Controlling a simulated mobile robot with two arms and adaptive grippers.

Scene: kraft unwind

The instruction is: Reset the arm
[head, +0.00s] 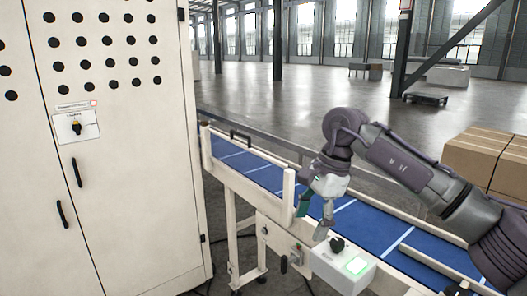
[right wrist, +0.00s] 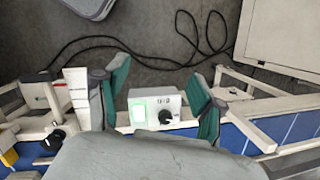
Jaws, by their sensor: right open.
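My right gripper (head: 316,219) points down over the near rail of the blue conveyor (head: 372,226) in the head view. In the right wrist view its two green-padded fingers (right wrist: 160,88) stand wide apart with nothing held. A white control box (head: 340,270) with a black knob (head: 338,244) and a lit green button (head: 356,265) sits on the conveyor's near side, just below and right of the gripper. The same box shows between the fingers in the right wrist view (right wrist: 150,97), apart from them as far as I can tell. My left gripper is out of view.
A tall cream cabinet (head: 125,180) with a rotary switch (head: 76,127) stands at left. Cardboard boxes (head: 478,155) are at right, behind my right arm. A black cable (right wrist: 130,42) lies on the floor. Open floor (head: 270,95) stretches behind the conveyor.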

